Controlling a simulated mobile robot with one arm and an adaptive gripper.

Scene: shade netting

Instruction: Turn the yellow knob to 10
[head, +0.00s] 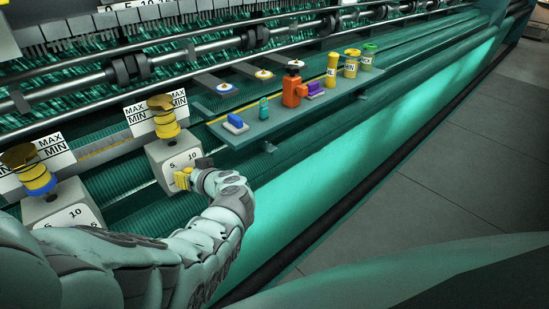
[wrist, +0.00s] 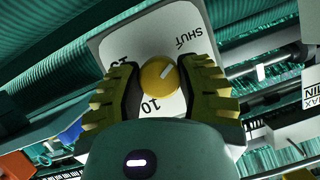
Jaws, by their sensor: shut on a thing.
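The yellow knob (wrist: 159,75) sits on a pale dial plate (wrist: 150,38) in the wrist view. A short white mark on the knob points to the upper right, toward the side where SHUT is printed. The 10 is printed just below the knob, and another number at the left is partly covered by a finger. My gripper (head: 183,178) is at the front of the grey dial box (head: 168,160), whose 5 and 10 show in the head view. Its two yellow ribbed fingers are shut on the knob from both sides. In the head view the gripper hides the knob.
A second dial box (head: 60,205) stands at the left. Yellow spools (head: 164,118) with MAX/MIN plates rise above the boxes. Grey floor lies at the right.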

